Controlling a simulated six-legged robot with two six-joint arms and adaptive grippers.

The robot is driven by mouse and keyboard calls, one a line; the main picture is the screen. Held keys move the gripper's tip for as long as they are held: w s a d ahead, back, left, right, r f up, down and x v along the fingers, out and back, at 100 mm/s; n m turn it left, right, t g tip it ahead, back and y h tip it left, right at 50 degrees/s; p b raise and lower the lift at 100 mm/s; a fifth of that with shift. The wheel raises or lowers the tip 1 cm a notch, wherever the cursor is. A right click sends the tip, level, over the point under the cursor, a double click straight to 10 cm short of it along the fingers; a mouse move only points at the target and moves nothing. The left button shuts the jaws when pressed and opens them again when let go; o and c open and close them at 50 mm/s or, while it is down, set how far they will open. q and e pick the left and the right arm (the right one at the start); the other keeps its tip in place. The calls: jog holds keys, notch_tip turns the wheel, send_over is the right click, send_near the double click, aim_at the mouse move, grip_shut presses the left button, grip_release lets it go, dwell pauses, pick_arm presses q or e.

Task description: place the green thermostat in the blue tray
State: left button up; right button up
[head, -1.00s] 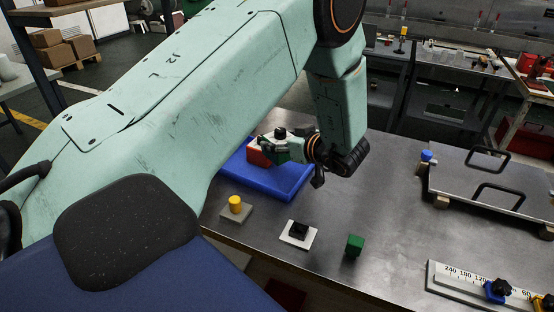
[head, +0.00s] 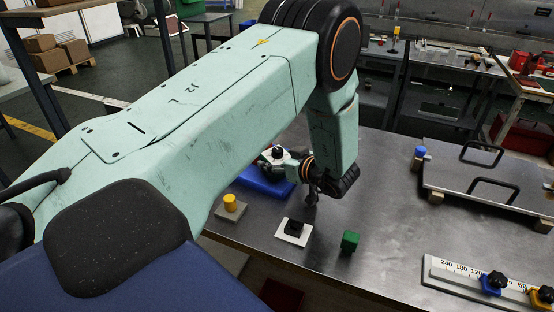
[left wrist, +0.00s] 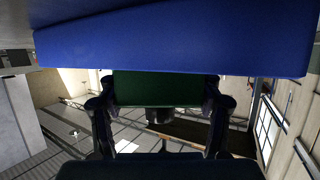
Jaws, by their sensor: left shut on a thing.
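The blue tray (head: 262,184) lies on the metal table, and my left arm covers much of it in the head view. My left gripper (head: 274,156) is over the tray's far side there, its fingers partly hidden. In the left wrist view the gripper (left wrist: 160,95) is shut on a dark green block, which I take as the green thermostat (left wrist: 157,88). The tray's blue wall (left wrist: 175,40) fills the top of that view, right beside the block; whether they touch I cannot tell. The held block cannot be made out in the head view. My right gripper is not in view.
A handled metal plate (head: 480,180) and a ruler scale (head: 470,278) are at the right. The table's middle is bare.

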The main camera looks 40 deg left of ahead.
pick_arm(q)
jog(key=o, duration=1.6)
jog(key=shift+w+a+f, duration=0.15)
jog(key=shift+a, duration=0.1)
jog(key=shift+o, duration=0.8)
jog(key=shift+d+r, duration=0.2)
